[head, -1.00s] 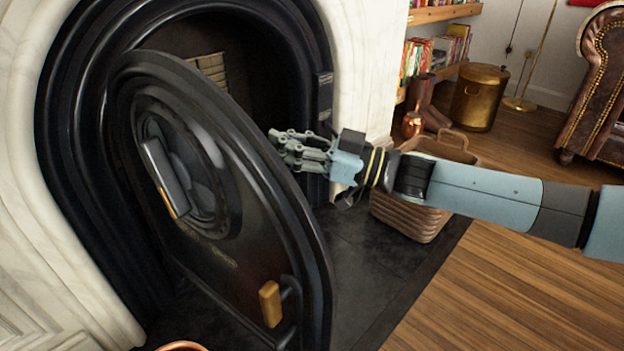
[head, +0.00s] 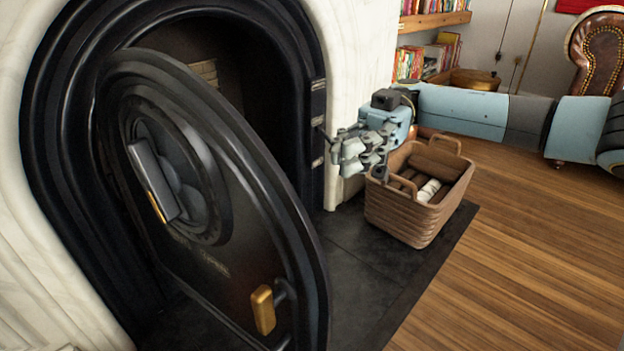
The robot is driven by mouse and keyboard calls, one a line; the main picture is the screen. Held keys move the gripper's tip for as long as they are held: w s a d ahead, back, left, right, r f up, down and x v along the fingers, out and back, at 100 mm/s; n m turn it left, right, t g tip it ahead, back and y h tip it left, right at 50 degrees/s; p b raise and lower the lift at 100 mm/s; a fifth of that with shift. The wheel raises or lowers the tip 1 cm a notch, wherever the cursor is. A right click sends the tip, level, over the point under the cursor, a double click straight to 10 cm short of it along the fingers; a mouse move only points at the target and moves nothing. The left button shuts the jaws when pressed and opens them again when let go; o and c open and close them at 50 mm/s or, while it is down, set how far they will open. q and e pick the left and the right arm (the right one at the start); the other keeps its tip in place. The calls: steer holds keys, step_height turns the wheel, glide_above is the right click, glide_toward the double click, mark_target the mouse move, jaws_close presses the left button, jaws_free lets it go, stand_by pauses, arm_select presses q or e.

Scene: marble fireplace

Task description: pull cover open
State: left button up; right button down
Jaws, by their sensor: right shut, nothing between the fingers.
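The black arched cover (head: 230,230) of the fireplace stands partly open in the head view, swung out from the black arched surround (head: 65,110). It has a round raised centre with a grey and brass lever (head: 152,180) and a brass-coloured handle (head: 263,308) low near its free edge. The dark opening (head: 240,65) shows behind the cover. My right gripper (head: 352,150) is shut and empty, to the right of the cover and apart from it, in front of the white marble. My left gripper is not in view.
A wicker basket (head: 410,215) with logs stands right of the fireplace, just below and beside my right gripper. Dark hearth slabs (head: 365,270) lie in front, with open wooden floor (head: 530,250) to the right. A bookshelf (head: 430,55) and leather armchair (head: 600,50) stand behind.

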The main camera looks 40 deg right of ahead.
mark_target(296, 196)
steer(key=b+x, duration=0.1)
steer(key=x, duration=0.5)
steer(key=shift+s+a+f, duration=0.1)
steer(key=shift+a+f, duration=0.05)
steer(key=shift+a, duration=0.05)
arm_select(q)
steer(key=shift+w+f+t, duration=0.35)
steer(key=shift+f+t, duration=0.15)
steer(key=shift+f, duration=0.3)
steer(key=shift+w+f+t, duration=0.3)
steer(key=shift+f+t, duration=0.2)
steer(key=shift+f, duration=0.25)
arm_select(e)
steer(key=shift+x, duration=0.75)
steer(key=shift+a, duration=0.1)
